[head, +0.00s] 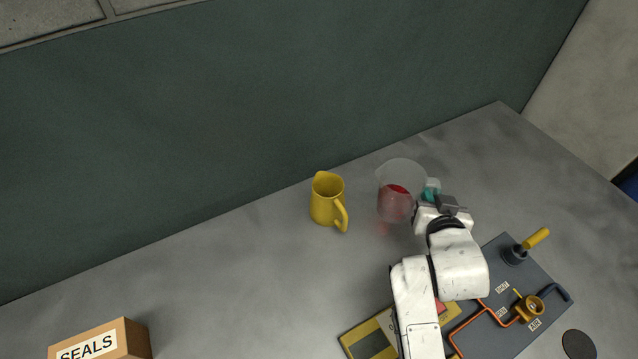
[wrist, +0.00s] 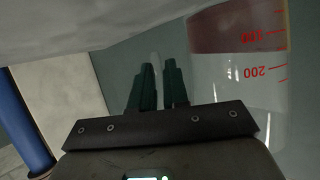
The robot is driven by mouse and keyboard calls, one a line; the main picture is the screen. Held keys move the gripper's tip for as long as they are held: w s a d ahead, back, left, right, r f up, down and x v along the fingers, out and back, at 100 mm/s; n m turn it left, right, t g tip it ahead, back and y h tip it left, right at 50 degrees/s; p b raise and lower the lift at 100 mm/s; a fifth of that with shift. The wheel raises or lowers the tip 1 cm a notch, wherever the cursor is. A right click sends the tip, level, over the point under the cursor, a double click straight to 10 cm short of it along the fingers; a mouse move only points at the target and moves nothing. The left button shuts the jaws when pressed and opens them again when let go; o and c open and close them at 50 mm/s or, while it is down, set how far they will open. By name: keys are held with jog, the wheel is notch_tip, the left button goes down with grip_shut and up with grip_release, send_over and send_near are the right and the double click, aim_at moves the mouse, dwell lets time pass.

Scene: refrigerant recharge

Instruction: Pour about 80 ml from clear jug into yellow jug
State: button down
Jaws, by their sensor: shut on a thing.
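The clear jug (head: 393,178) holds red liquid and stands roughly upright in the head view, right of the yellow jug. Its wall with red volume marks also shows in the wrist view (wrist: 238,88). My gripper (head: 432,190) is at the right side of the clear jug, its teal fingers shut on the jug's handle; the fingers also show in the wrist view (wrist: 157,85). A faint reddish patch lies on the table below the jug; I cannot tell surely whether it hangs clear.
A grey panel (head: 490,325) with orange pipe, valves and a yellow lever lies at the lower right, partly behind my arm. A SEALS box (head: 128,338) is at the lower left. A dark disc (head: 577,344) lies at the lower right. The table left of the yellow jug is clear.

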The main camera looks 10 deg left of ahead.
aim_at(416, 167)
jog(key=shift+w+d+f, duration=0.1)
jog(key=shift+w+f, duration=0.1)
jog(key=shift+f, duration=0.3)
jog(key=shift+w+d+f, duration=0.1)
jog(key=shift+w+f, duration=0.05)
jog(key=shift+f, duration=0.3)
jog(key=shift+a+r, duration=0.1)
jog(key=shift+a+r+n+h+b, duration=0.3)
jog(key=shift+a+n+h+b, duration=0.2)
jog(key=shift+n, duration=0.2)
jog(key=a+r+n+h, duration=0.1)
jog(key=r, duration=0.1)
jog(key=a+r+n+p, duration=0.1)
jog(key=a+r, duration=0.1)
jog(key=a+r+n+h+p, duration=0.1)
jog(key=r, duration=0.2)
jog(key=shift+a+n+t+h, duration=0.25)
jog(key=shift+n+t+h, duration=0.05)
jog(key=shift+n+t, duration=0.1)
jog(key=shift+a+r+n+p, duration=0.4)
jog(key=shift+r+p, duration=0.25)
jog(key=shift+r, duration=0.1)
jog(key=shift+a+r+n+t+h+p, duration=0.15)
jog(key=shift+a+r+n+h+p, duration=0.15)
jog(key=shift+r+n+p, duration=0.15)
jog(key=shift+a+r+n+t+h+p, duration=0.2)
jog(key=shift+r+n+h, duration=0.15)
jog(key=shift+r, duration=0.2)
jog(key=shift+a+r, duration=0.15)
jog(key=shift+r, duration=0.2)
